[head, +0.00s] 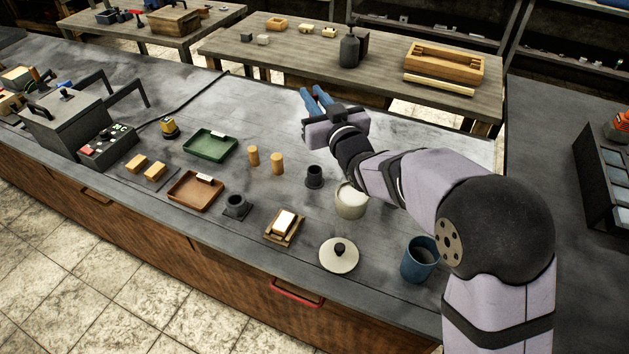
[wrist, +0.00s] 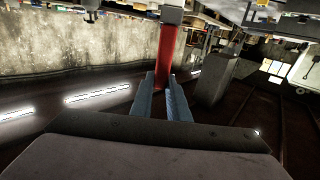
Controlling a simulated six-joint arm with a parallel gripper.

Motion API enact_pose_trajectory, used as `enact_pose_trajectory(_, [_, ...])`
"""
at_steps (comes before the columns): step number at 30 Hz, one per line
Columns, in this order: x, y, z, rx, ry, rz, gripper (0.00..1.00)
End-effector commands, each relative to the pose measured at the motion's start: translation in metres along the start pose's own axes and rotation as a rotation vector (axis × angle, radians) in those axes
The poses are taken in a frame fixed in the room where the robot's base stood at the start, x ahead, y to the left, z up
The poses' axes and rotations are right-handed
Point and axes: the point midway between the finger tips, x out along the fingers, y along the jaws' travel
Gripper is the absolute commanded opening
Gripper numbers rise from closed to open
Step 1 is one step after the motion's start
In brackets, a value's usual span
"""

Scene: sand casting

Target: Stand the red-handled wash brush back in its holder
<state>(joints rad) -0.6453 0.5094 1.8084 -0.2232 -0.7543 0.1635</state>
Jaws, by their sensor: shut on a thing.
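My gripper (head: 313,99) has blue fingers and is raised over the far part of the grey bench. In the wrist view the fingers (wrist: 167,88) are shut on the red handle (wrist: 165,58) of the brush. The brush cannot be made out in the head view. Possible holders stand on the bench: a dark upright cup (head: 314,177), a dark cup on a flat base (head: 237,206) and a blue cup (head: 419,260) by my arm. I cannot tell which one is the brush's holder.
A cream pot (head: 350,203) stands under my forearm. A cream lid (head: 339,256), a wooden piece with a white block (head: 284,224), brown tray (head: 195,189), green tray (head: 211,145) and wooden cylinders (head: 277,163) occupy the bench. The bench's far right part is clear.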

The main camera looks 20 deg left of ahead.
Motion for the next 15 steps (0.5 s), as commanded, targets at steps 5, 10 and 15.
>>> enact_pose_trajectory(5, [0.005, 0.002, 0.035, 0.001, -0.001, 0.004, 0.00])
enact_pose_trajectory(10, [0.005, 0.004, 0.047, 0.000, 0.001, 0.010, 0.00])
enact_pose_trajectory(15, [0.005, 0.004, 0.053, 0.000, 0.000, 0.011, 0.00])
